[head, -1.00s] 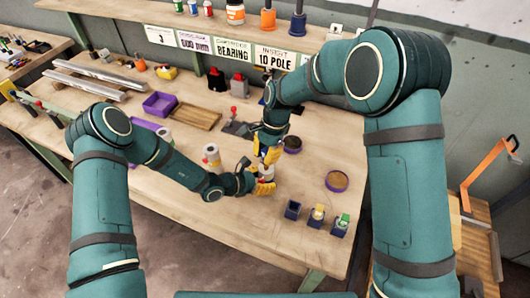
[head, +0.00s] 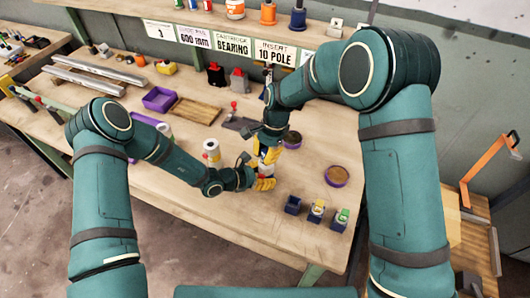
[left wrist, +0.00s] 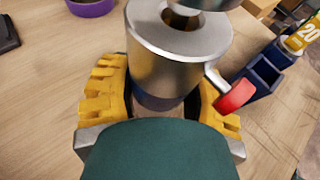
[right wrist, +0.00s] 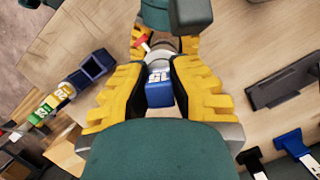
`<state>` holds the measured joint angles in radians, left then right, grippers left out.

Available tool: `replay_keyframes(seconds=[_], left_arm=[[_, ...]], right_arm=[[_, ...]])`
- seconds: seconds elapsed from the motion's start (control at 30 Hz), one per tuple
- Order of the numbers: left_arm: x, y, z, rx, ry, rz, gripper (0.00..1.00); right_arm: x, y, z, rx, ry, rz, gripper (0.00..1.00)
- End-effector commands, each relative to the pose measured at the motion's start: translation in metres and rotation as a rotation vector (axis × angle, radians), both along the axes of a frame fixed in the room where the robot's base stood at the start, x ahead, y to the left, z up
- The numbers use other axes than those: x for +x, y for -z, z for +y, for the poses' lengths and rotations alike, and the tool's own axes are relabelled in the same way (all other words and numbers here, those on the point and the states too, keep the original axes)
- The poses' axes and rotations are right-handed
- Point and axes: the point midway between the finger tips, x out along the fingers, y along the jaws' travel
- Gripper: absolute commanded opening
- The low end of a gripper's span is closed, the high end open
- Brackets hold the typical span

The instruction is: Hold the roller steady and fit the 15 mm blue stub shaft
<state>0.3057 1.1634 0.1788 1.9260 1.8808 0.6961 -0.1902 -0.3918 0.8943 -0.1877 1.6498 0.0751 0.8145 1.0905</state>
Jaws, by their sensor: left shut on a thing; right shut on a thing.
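The roller (left wrist: 172,70) is a silver cylinder with a round bore in its end and a red-knobbed lever (left wrist: 232,95) at its side. My left gripper (left wrist: 160,100) is shut around it, just above the bench. My right gripper (right wrist: 158,88) is shut on the blue stub shaft (right wrist: 159,88), whose blue block is marked 15. It is directly above the left gripper (head: 262,183) in the head view. In the left wrist view a grey part overhangs the bore's far edge. Whether the shaft tip is inside the bore is hidden.
An empty dark blue holder (head: 292,205) stands right of the grippers, beside holders with a yellow part (head: 317,210) and a green part (head: 342,216). A purple round dish (head: 337,176) lies behind them. A white roll (head: 211,150) stands to the left. The front bench edge is near.

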Motion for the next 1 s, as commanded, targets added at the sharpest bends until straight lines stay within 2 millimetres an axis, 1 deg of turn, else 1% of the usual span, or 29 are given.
replay_keyframes(seconds=[0.6, 0.63, 0.67, 0.7, 1.0], left_arm=[[0.000, -0.001, 0.000, -0.001, 0.000, -0.002, 0.08], [0.000, -0.001, 0.000, -0.001, 0.000, -0.002, 0.08], [0.000, -0.001, 0.000, -0.001, 0.000, -0.002, 0.08], [0.000, -0.001, 0.000, -0.001, 0.000, -0.002, 0.08], [0.000, -0.001, 0.000, -0.001, 0.000, -0.002, 0.08]], right_arm=[[0.000, 0.014, 0.000, 0.000, 0.001, 0.000, 0.00], [0.000, 0.014, 0.000, 0.000, 0.001, 0.000, 0.28], [0.000, 0.013, 0.000, 0.000, 0.001, 0.000, 0.38], [0.000, 0.013, 0.000, 0.000, 0.001, 0.000, 0.45], [0.000, 0.013, 0.000, -0.001, 0.000, 0.001, 0.45]])
